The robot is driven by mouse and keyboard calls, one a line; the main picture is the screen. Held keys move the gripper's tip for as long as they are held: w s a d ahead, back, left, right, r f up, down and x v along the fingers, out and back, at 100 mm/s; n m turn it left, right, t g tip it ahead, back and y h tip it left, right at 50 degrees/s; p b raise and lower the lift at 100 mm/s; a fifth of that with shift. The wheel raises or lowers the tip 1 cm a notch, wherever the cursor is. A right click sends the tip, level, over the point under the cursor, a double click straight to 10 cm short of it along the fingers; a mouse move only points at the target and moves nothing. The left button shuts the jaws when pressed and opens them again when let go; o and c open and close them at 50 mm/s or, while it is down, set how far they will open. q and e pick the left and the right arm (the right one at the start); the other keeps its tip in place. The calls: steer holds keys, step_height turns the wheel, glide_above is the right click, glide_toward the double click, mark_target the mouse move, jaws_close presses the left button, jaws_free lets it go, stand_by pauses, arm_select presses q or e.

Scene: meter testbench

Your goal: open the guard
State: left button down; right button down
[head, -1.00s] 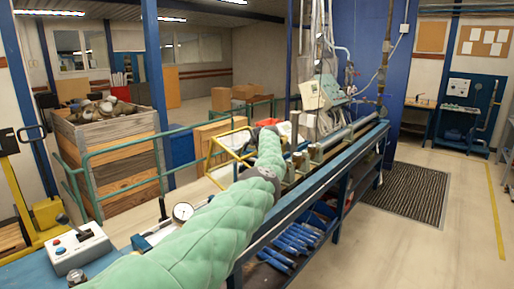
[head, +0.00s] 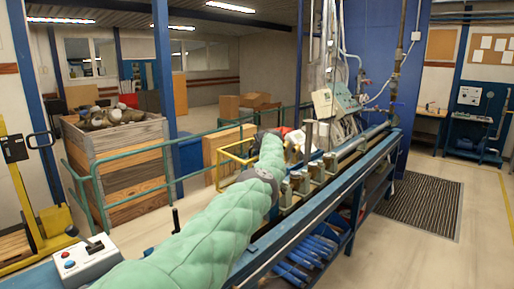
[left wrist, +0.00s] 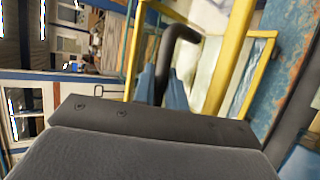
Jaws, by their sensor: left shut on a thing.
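The guard is a yellow frame (head: 236,157) with clear-looking panels, at the far left side of the blue bench in the head view. Its yellow bars also show close up in the left wrist view (left wrist: 236,65). A black curved handle (left wrist: 178,35) stands out by the frame. My left gripper (left wrist: 164,90) has its blue fingers shut around the handle's lower part. In the head view my green left arm reaches to the guard and hides the gripper and part of the frame. My right gripper is in neither view.
The long blue bench (head: 335,200) carries pipes and brass-coloured meters beside my arm. A control box with a lever (head: 85,257) is at front left. Green railings (head: 130,153) and a wooden crate (head: 120,150) stand left.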

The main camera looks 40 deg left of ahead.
arm_select(q)
steer(key=c, duration=1.4)
jaws_free()
steer(key=shift+f, duration=0.15)
steer(key=shift+c, duration=0.2)
steer(key=shift+a, duration=0.1)
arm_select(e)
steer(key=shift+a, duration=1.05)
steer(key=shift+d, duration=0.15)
